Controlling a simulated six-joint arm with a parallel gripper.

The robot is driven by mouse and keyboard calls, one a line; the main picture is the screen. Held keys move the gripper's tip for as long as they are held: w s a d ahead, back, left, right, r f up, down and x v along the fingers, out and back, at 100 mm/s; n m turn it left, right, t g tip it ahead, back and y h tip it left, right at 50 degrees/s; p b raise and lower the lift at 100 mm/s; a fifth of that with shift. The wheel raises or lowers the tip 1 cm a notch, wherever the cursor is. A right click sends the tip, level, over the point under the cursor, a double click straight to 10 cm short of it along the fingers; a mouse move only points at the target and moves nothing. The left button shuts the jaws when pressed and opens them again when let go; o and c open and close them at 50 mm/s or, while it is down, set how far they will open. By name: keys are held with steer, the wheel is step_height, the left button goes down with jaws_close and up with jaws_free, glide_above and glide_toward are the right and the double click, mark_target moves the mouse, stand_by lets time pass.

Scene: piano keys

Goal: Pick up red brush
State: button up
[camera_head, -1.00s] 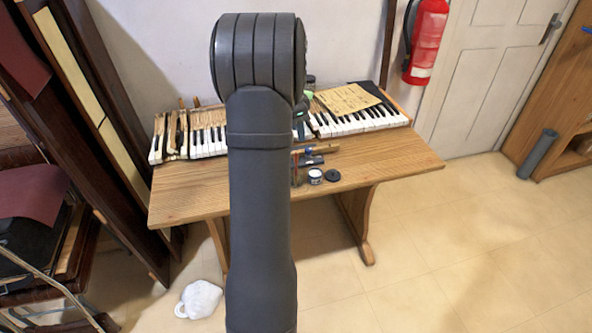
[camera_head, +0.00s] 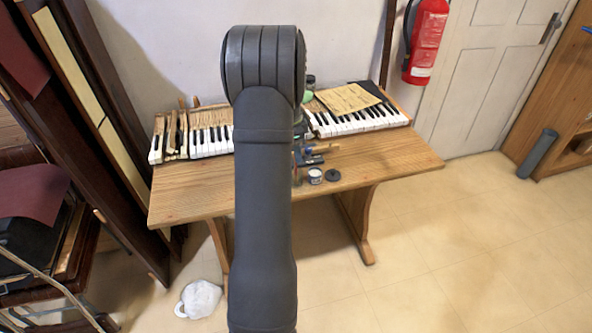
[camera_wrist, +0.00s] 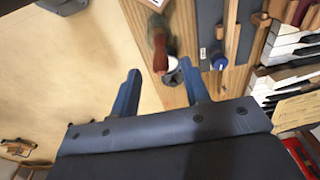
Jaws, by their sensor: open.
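The red brush (camera_wrist: 159,48) shows in the wrist view as a dark red handle at the table edge, just beyond my gripper's fingertips. Its end points toward the space between them; contact does not show. My gripper (camera_wrist: 160,78) is open, with two blue fingers apart and nothing held between them. In the head view my arm hides most of the gripper and the brush.
The white jar (camera_head: 315,176) and black lid (camera_head: 332,175) sit near the front of the wooden table (camera_head: 390,160). Piano keys (camera_head: 205,142) and a yellowed paper (camera_head: 347,98) lie behind. Wooden sticks (camera_wrist: 231,35) lie right of the brush.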

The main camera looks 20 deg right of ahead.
steer(key=f, duration=0.5)
steer(key=shift+d+f, duration=0.1)
steer(key=shift+d, duration=0.15)
jaws_close()
